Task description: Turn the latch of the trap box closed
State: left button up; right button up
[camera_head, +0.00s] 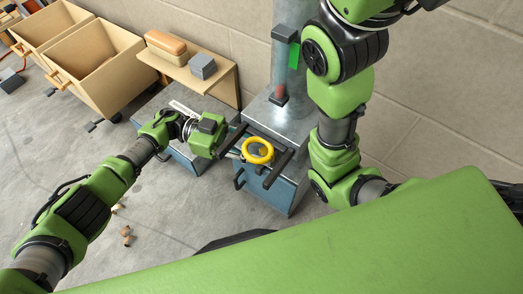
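A low blue-grey cabinet (285,190) with a grey top stands by the wall and may be the trap box. A bright yellow ring (269,153) sits at its near upper edge, among dark bars. I cannot tell whether the ring is the latch or which way the latch is turned. My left gripper (232,143) is at the left side of the ring, close to it. Its fingers blend with the dark bars, so its opening and any contact are unclear. My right arm comes down right of the cabinet; its gripper is not visible.
A clear upright cylinder (290,75) with a green tag stands on the cabinet. Two open tan bins (100,70) are at upper left. A shelf (222,84) holds a tan block (166,46) and a grey block (202,66). Small brown pieces (126,235) lie on open floor.

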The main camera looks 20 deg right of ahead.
aim_at(233, 149)
dwell(0.3)
pick_arm(q)
jog(key=o, duration=1.1)
jog(key=shift+d, duration=0.1)
jog(key=shift+v, duration=4)
